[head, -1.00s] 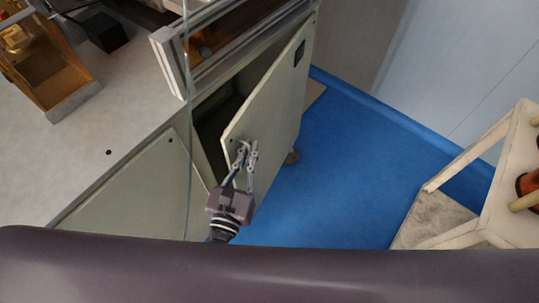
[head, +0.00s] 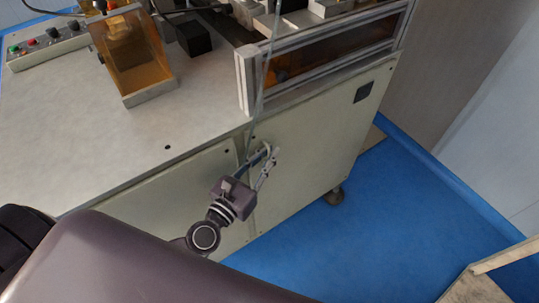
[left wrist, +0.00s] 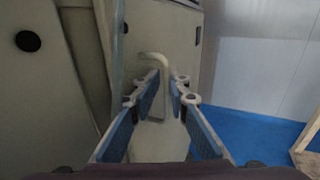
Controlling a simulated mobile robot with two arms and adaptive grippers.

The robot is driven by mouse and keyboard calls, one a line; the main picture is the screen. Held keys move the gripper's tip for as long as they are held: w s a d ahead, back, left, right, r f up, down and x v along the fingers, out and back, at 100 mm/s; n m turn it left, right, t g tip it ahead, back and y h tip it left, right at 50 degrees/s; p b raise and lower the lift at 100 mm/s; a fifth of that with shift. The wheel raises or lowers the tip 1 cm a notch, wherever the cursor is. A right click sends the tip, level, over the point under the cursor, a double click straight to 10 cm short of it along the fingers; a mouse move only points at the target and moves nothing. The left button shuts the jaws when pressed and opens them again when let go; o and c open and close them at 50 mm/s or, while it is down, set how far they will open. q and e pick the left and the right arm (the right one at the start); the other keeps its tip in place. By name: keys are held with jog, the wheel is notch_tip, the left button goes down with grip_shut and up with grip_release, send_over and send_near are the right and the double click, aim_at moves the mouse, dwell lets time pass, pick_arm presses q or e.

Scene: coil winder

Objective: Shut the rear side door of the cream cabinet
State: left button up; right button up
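The rear side door (head: 318,135) of the cream cabinet has a dark square plate near its upper far corner. In the head view it lies flush or nearly flush with the cabinet side; the arm hides part of its near edge, so I cannot tell if a small gap is left. My left gripper (head: 266,162) is at the near edge of this door, by its handle. In the left wrist view the pale bent handle (left wrist: 156,62) stands between the tips of the left gripper (left wrist: 165,92), whose fingers are apart. My right gripper is not in view.
The neighbouring cabinet door (head: 190,185) is at the left and looks closed. The worktop (head: 90,130) above carries an amber guard box (head: 140,62) and a control box (head: 45,48). Blue floor (head: 320,240) is clear at the right, with a cream frame (head: 505,258) at the lower right.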

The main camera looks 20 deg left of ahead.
pick_arm(q)
jog(key=shift+w+a+r, duration=0.1)
jog(key=shift+a, duration=0.05)
jog(key=v, duration=1.2)
jog(key=shift+d, duration=0.2)
